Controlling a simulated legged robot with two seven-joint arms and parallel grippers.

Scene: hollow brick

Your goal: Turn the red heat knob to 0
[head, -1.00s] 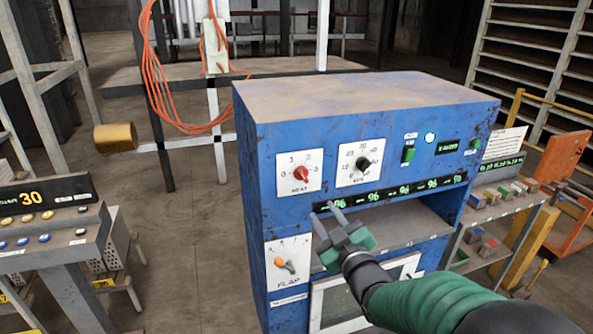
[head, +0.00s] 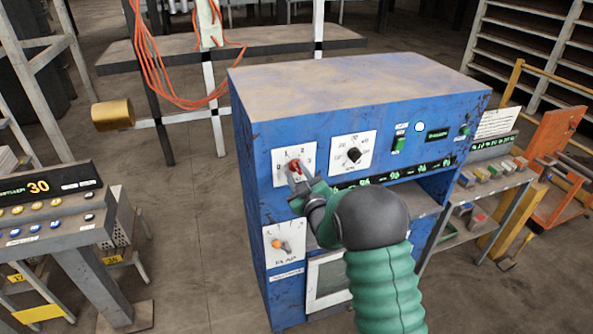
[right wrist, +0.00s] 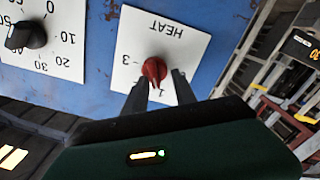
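The red heat knob (head: 294,166) sits on a white dial plate, numbered 0 to 3, at the upper left of the blue panel's front. In the right wrist view the plate is upside down, and the knob (right wrist: 154,70) points down, near the 1. My right gripper (head: 297,174) is at the knob, its fingers toward the panel. In the wrist view my right gripper (right wrist: 160,80) is open, with one finger on each side of the knob's lower part and small gaps showing. The finger on the right hides the 0 side partly. My left gripper is not in view.
A black knob (head: 354,155) on its own dial is right of the heat plate. The blue cabinet (head: 345,85) has an open shelf under the green displays. A console (head: 50,220) stands at the left.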

